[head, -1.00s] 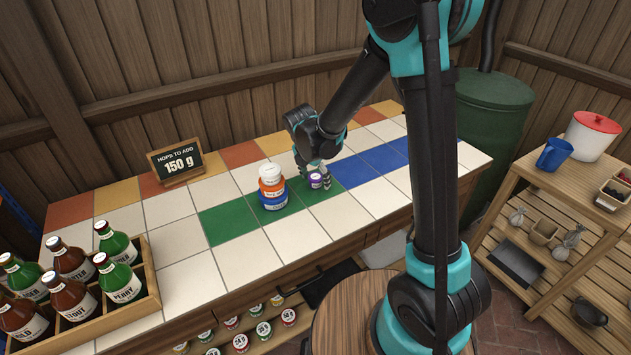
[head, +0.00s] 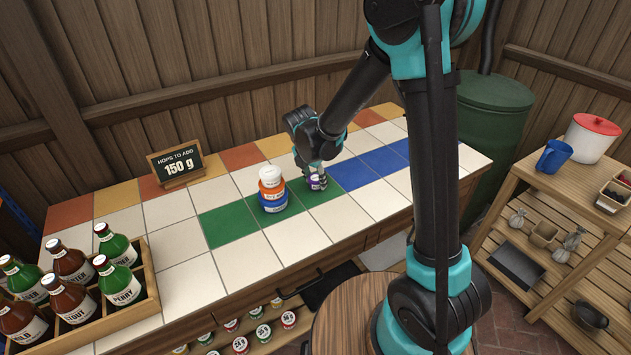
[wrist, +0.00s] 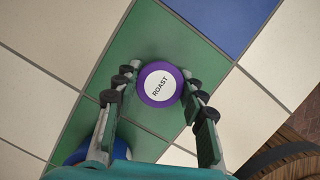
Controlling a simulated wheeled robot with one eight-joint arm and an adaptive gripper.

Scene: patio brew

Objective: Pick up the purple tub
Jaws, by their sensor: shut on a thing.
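The purple tub (head: 316,183) is small, with a white top. In the wrist view its round top (wrist: 160,84) reads "ROAST" and has a purple rim. It is over a green tile of the counter, and I cannot tell whether it touches the tile. My gripper (head: 317,176) is shut on it from above, with fingers on both sides of it in the wrist view (wrist: 160,92). The head view hides part of the tub behind the fingers.
A crate of bottles (head: 150,290) is at the front left. A sign (head: 176,165) reads "150 g". Blue tiles (head: 375,163) to the right are clear.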

